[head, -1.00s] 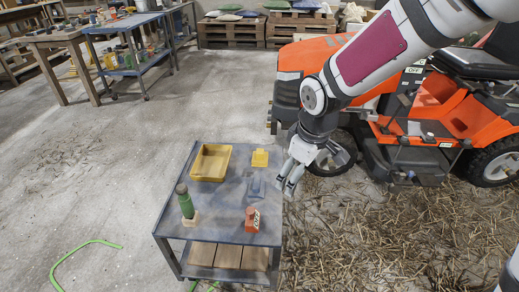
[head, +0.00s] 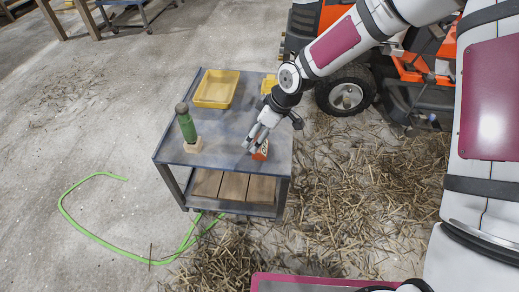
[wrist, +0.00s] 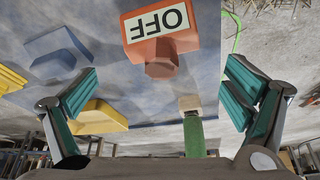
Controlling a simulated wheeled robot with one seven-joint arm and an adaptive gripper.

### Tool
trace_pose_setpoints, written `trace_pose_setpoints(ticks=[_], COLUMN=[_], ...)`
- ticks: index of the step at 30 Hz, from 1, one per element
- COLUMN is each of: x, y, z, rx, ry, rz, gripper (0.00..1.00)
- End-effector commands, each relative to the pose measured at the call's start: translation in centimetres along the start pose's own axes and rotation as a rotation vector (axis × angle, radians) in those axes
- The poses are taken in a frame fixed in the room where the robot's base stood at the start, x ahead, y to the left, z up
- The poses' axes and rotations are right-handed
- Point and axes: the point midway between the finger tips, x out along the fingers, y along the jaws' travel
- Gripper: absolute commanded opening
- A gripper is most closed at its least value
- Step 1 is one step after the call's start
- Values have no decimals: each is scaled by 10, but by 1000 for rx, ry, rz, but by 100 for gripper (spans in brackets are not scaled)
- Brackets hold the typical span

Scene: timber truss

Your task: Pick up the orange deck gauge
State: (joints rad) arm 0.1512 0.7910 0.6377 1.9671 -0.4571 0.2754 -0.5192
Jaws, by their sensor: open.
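The orange deck gauge (head: 260,150) stands at the front right corner of the grey cart top (head: 225,140). In the wrist view the gauge (wrist: 159,29) shows a white "OFF" label and a hexagonal orange knob, at the top between my fingers. My gripper (head: 251,146) is open and empty, close to the gauge in the head view and partly covering it. In the wrist view the two teal-padded fingers of my gripper (wrist: 160,100) are spread wide. I cannot tell whether a finger touches the gauge.
A green bottle-like object on a wooden block (head: 187,125) stands at the cart's left. A yellow tray (head: 216,88) and a smaller yellow item (head: 269,83) are at the back. A blue-grey block (wrist: 62,53) lies near the gauge. A green hose (head: 85,230) and straw cover the floor.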

Motion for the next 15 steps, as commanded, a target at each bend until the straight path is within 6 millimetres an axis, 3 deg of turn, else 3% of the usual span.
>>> trace_pose_setpoints(ticks=[8, 15], x=[16, 46], y=[0, 0], z=[1, 9], rx=[-1, 0], ry=[-1, -1], rz=[1, 0], gripper=[95, 95])
